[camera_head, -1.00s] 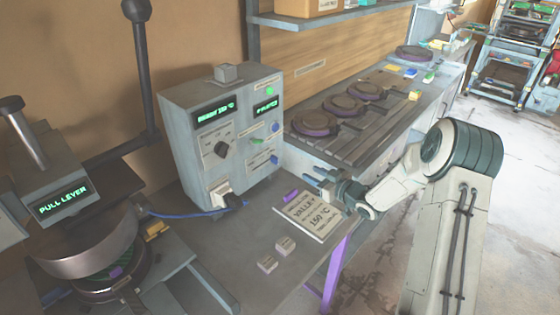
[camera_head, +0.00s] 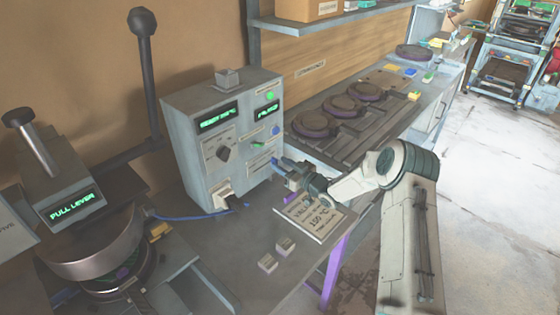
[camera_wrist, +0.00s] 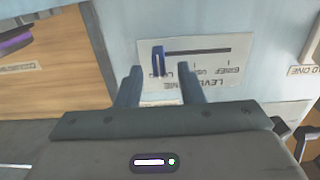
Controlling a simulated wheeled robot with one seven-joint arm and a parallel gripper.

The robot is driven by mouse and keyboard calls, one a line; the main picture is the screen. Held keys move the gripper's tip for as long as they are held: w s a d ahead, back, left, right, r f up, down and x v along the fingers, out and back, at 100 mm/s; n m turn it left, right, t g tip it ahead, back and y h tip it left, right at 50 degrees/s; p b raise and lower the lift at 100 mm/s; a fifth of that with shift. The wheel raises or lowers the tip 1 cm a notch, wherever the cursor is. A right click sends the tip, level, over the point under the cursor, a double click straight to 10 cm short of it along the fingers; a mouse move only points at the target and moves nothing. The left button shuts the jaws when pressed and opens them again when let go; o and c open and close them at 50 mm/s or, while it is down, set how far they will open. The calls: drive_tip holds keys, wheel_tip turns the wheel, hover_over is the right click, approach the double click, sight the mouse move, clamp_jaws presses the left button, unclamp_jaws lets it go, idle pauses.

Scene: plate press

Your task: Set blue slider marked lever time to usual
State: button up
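The blue slider (camera_wrist: 158,62) sits at the left end of a dark horizontal slot on a pale label plate (camera_wrist: 210,72). In the wrist view the plate's print is upside down: "LEVER" and part of a second word, with BRIEF toward the right, a partly covered "USU" in the middle and a mostly hidden mark near the slider. My gripper (camera_wrist: 158,70) is open, its two fingers on either side of the slider, seemingly just short of gripping it. In the head view my gripper (camera_head: 280,172) is at the lower right of the control box (camera_head: 180,130).
A recipe card (camera_head: 315,222) lies on the bench below my arm. The press with its upright lever (camera_head: 146,80) stands left. Two small pale blocks lie on the bench front.

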drive_tip(key=shift+x, duration=0.8)
